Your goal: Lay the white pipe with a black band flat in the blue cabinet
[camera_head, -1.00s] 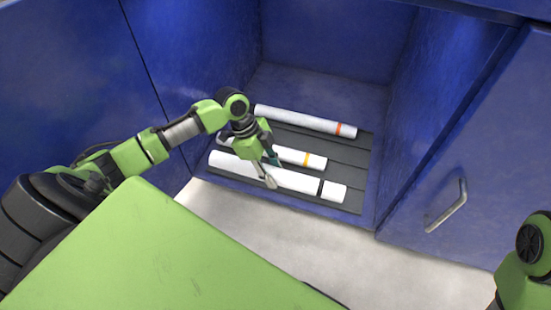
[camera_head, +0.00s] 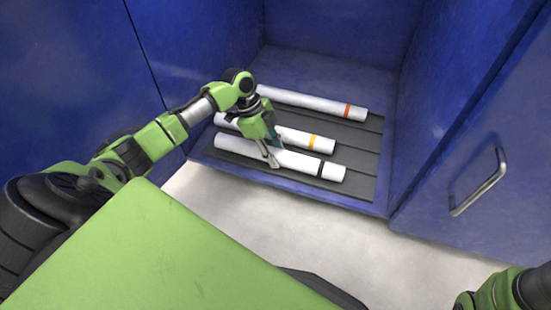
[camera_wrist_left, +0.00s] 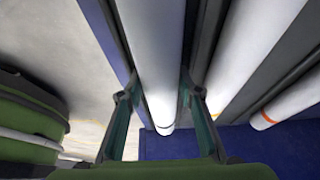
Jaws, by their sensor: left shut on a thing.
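The white pipe with a black band (camera_head: 302,162) lies along the front of the dark slotted floor of the blue cabinet (camera_head: 300,196), in front of the other pipes. It looks level there. My left gripper (camera_head: 271,160) reaches down onto the pipe near its middle, to the left of the black band, and is shut on it. In the left wrist view the pipe (camera_wrist_left: 157,50) runs between the two fingers of the left gripper (camera_wrist_left: 160,118). My right arm shows at the lower right, but its gripper is out of view.
A white pipe with a yellow band (camera_head: 295,135) lies just behind, and a white pipe with an orange band (camera_head: 315,103) lies farther back. The cabinet door with a handle (camera_head: 480,182) stands open at right. Pale floor (camera_head: 240,220) is clear in front.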

